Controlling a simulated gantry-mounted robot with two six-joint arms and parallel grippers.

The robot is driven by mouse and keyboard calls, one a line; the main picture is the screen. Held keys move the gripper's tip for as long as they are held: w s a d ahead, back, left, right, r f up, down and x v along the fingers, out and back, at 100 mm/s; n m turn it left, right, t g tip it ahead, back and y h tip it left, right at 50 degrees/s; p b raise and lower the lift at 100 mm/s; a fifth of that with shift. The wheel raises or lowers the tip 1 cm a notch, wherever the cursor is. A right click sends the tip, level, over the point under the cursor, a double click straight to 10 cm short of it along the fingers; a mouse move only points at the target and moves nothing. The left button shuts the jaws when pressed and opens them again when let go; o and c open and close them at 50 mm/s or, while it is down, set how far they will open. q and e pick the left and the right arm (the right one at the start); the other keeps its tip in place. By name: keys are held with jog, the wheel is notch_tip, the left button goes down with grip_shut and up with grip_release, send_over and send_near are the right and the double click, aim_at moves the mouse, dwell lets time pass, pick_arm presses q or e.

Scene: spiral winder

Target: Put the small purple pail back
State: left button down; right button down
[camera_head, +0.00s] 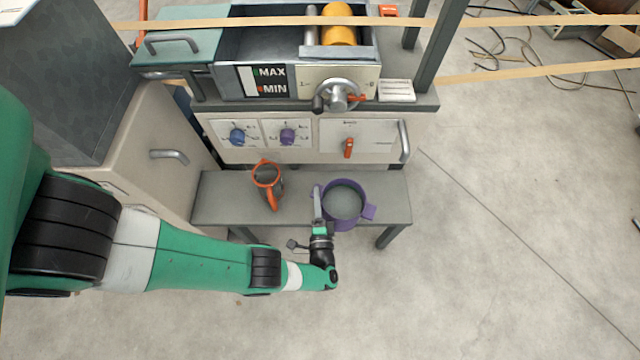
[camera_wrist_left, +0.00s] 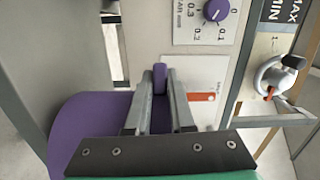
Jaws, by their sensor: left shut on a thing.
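The purple pail (camera_head: 369,212) is over the right part of the grey bench (camera_head: 222,212), its open top showing a grey inside. I cannot tell whether it rests on the bench or is just above it. My left gripper (camera_head: 318,192) reaches over the pail's left side and is shut on its handle. In the left wrist view, the purple handle (camera_wrist_left: 160,77) is pinched between the two fingers (camera_wrist_left: 162,95), and the purple pail's wall (camera_wrist_left: 75,135) fills the lower left. My right gripper is not in view.
An orange-rimmed jug (camera_head: 267,174) stands on the bench to the left. Behind is the winder's panel with a blue knob (camera_head: 237,137), a purple knob (camera_head: 288,136) and an orange switch (camera_head: 348,148).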

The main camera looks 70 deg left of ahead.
aim_at(316, 184)
pick_arm(q)
jog(key=shift+x, duration=2.15)
jog(key=a+b, duration=0.1)
jog(key=w+a+f+b, duration=0.1)
jog(key=shift+a+f, duration=0.2)
jog(key=shift+a, duration=0.15)
jog(key=c, duration=0.8)
grip_release()
jog(key=shift+a, duration=0.1)
